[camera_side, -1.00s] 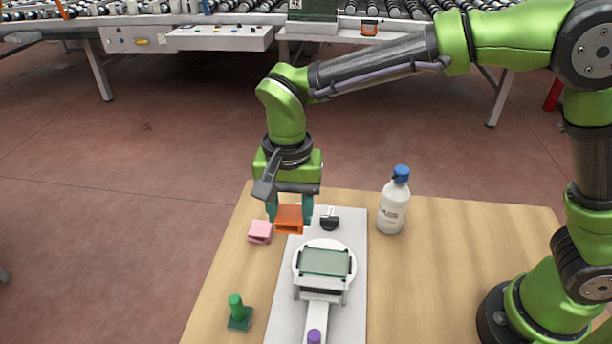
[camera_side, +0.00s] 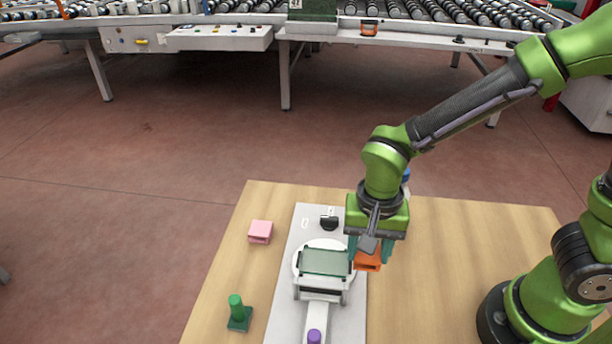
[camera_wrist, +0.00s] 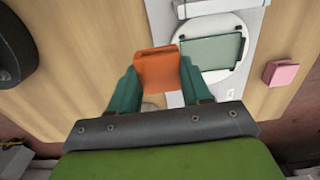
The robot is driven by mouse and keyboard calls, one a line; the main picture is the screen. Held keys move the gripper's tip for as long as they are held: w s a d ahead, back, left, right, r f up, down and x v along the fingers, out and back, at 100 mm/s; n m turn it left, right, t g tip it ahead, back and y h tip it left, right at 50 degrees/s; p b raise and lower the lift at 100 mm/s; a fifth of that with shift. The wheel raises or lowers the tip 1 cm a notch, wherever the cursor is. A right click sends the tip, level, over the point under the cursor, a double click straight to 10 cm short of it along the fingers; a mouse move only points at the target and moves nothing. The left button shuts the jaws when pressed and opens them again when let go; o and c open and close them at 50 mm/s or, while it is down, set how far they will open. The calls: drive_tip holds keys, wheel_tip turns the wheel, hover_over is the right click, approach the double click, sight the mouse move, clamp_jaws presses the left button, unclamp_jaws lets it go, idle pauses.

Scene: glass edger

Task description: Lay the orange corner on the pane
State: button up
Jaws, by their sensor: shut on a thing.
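The orange corner (camera_side: 367,261) is held between the fingers of my gripper (camera_side: 369,250), just right of the pane in the side view. The wrist view also shows the orange corner (camera_wrist: 157,68) between the teal fingertips of my gripper (camera_wrist: 157,82). The greenish glass pane (camera_side: 325,262) lies on a white round support on the grey-white board. In the wrist view the pane (camera_wrist: 212,50) is to the right of the corner, and a gap in the picture separates them only narrowly. I cannot tell the corner's exact height above the board.
A purple knob (camera_side: 314,336) is at the front. The bottle (camera_side: 406,176) is mostly hidden behind my arm.

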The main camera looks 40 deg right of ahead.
hover_over(312, 259)
drive_tip(key=shift+s+d+f, duration=0.25)
drive_tip(key=shift+f, duration=0.2)
drive_tip(key=shift+w+a+f, duration=0.1)
drive_tip(key=shift+w+f, duration=0.05)
drive_tip(key=shift+f, duration=0.75)
drive_tip(key=shift+w+a+f, duration=0.1)
drive_tip(key=shift+w+f, duration=0.05)
drive_tip(key=shift+f, duration=0.75)
drive_tip(key=o, duration=1)
drive_tip(key=shift+f, duration=0.15)
